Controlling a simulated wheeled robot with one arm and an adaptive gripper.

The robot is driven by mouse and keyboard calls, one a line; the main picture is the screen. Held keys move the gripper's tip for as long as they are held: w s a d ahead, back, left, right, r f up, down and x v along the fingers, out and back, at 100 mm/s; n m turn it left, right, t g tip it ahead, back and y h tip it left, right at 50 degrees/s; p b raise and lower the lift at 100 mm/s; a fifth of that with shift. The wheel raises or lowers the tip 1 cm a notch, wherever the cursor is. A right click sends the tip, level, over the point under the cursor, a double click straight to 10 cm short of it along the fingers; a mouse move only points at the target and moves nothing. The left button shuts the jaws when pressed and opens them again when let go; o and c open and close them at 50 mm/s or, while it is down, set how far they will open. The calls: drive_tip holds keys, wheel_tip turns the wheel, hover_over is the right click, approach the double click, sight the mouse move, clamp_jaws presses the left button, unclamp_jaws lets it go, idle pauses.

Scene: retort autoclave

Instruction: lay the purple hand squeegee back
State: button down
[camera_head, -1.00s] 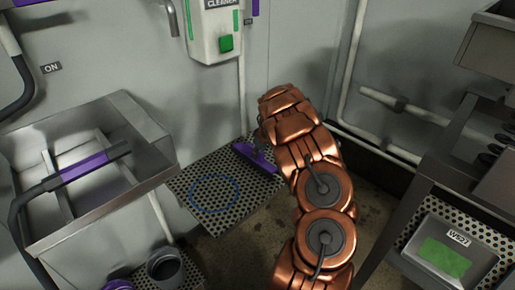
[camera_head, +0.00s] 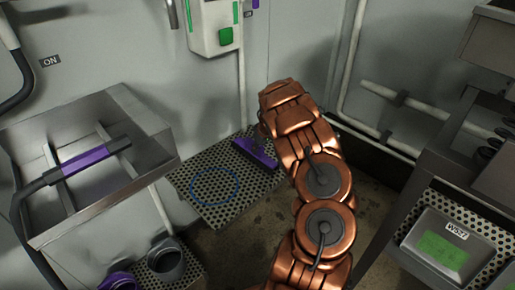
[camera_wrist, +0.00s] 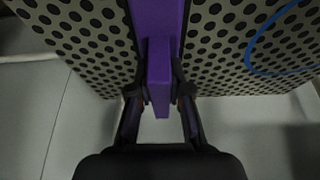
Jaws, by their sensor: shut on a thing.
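The purple hand squeegee (camera_head: 255,152) is at the back right of a perforated shelf (camera_head: 205,205) in the head view. In the wrist view, the purple squeegee (camera_wrist: 159,60) runs down the middle of the picture, with the perforated surface (camera_wrist: 85,35) behind it. My gripper (camera_wrist: 159,92) is shut on the squeegee, one finger on each side. In the head view my copper arm hides much of the gripper. A blue ring outline (camera_head: 214,186) is marked on the shelf, left of the squeegee. I cannot tell whether the squeegee touches the shelf.
A steel sink (camera_head: 150,180) with a purple-gripped hose handle (camera_head: 95,158) stands at the left. Dark cups (camera_head: 166,262) are below it. A cleaner dispenser (camera_head: 213,28) hangs on the back wall. A rack with a labelled steel box (camera_head: 447,245) is at the right.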

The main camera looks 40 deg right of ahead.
drive_tip(key=shift+f, duration=0.2)
drive_tip(key=c, duration=1)
unclamp_jaws()
drive_tip(key=shift+r, duration=0.1)
drive_tip(key=shift+v, duration=5.85)
